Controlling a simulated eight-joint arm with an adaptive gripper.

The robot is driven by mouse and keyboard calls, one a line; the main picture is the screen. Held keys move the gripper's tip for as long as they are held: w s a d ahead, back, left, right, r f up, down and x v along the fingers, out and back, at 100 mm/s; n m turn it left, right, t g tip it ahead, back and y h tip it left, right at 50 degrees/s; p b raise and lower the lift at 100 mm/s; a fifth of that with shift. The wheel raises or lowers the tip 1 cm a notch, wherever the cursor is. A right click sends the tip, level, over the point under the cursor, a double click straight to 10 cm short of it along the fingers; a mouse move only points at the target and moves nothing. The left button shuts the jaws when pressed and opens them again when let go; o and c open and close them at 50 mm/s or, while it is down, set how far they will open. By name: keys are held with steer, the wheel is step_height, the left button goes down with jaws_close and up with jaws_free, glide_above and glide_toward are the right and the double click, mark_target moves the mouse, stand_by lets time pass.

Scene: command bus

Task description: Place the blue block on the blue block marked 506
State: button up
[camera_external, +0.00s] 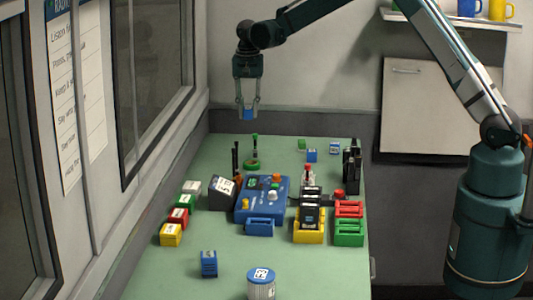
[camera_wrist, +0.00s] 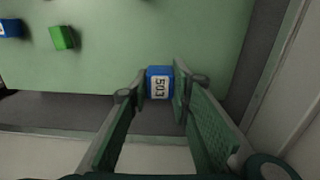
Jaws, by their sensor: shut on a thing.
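My gripper (camera_external: 247,113) is raised over the far left end of the green table. It is shut on a small blue block (camera_wrist: 159,84), whose white label appears to read 503; the block also shows in the external view (camera_external: 247,114). Two other small blue blocks lie at the far right of the table, one nearer (camera_external: 311,156) and one farther right (camera_external: 335,149). A blue block with a dark label (camera_external: 209,267) stands near the front left. I cannot read 506 on any of them.
A green block (camera_external: 301,144) lies by the far blue blocks; it also shows in the wrist view (camera_wrist: 61,38).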

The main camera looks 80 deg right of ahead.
steer(key=shift+s, duration=0.1)
step_height(320, 180, up, 4)
steer(key=p, duration=0.5)
glide_above(312, 150)
steer(key=shift+r, duration=0.15)
steer(key=shift+f+b, duration=0.4)
steer(key=shift+f, duration=2.75)
steer(key=shift+f, duration=1.85)
steer(key=shift+f+b, duration=0.2)
steer(key=shift+b, duration=0.2)
